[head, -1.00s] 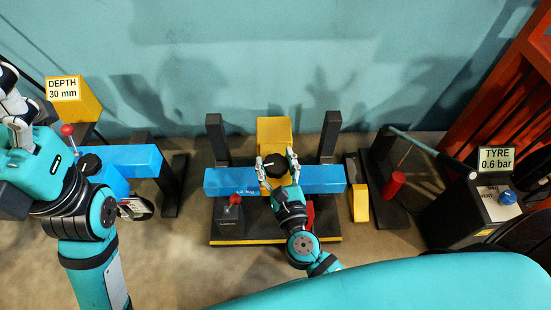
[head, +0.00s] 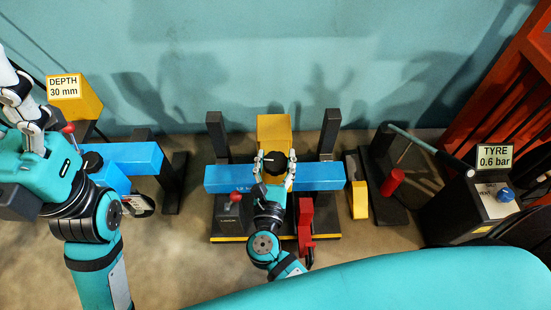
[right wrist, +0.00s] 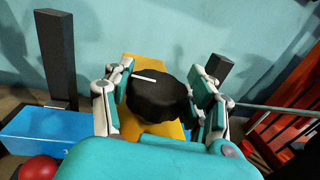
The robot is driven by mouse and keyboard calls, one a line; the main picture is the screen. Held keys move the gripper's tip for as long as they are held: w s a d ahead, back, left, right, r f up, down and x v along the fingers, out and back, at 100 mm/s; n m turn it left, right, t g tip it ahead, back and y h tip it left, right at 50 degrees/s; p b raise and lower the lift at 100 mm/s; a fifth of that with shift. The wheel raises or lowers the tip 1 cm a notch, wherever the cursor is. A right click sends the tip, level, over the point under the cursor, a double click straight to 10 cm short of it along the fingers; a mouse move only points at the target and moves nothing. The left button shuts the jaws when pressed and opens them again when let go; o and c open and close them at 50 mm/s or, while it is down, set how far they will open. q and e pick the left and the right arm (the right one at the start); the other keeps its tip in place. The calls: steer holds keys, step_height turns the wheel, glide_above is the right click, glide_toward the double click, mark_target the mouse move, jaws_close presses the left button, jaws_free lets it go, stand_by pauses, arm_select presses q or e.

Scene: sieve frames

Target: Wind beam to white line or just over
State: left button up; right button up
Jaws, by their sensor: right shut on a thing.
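A blue beam (head: 318,177) spans between two dark upright posts in the middle of the head view. A black knob (head: 274,166) stands in front of a yellow block (head: 273,128) at the beam's middle. My right gripper (head: 275,160) is shut on the knob, with one finger on each side. In the right wrist view the knob (right wrist: 158,97) carries a white mark on its upper left. I cannot make out a white line for the beam. My left gripper (head: 33,138) is at the far left, partly cut off, and its opening is unclear.
A red-knobbed lever (head: 235,198) and a red part (head: 305,220) stand close to my right arm. A yellow sign (head: 65,88) reads DEPTH 30 mm. A dark box (head: 468,208) at right shows TYRE 0.6 bar. A second blue beam (head: 135,157) is at left.

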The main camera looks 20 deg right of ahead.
steer(key=o, duration=1.2)
steer(key=shift+c, duration=0.2)
steer(key=v, duration=1.2)
